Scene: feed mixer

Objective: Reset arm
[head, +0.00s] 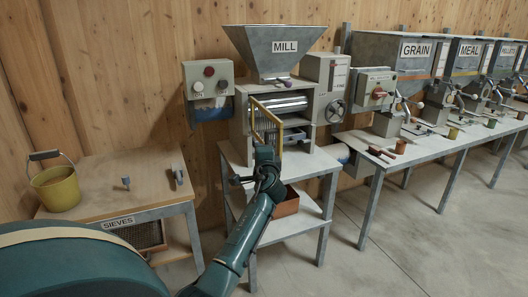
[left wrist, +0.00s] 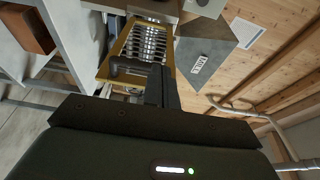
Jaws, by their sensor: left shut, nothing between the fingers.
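The mill (head: 284,46) stands on a grey bench, with a grey hopper on top and rollers in its open front. Its yellow-framed barred guard (head: 267,128) stands swung outward. It also shows in the left wrist view (left wrist: 149,42). My left gripper (head: 264,153) is shut and empty, right in front of the guard's lower part. In the left wrist view, my dark fingers (left wrist: 160,82) lie close to the guard's frame. I cannot tell whether they touch it. My right gripper is not in view.
A brown bin (head: 287,203) sits on the shelf below the mill. A sieve table (head: 103,190) with a yellow bucket (head: 56,188) is at left. Grain, meal and pellet hoppers (head: 398,52) line the right bench. The floor (head: 420,245) at lower right is clear.

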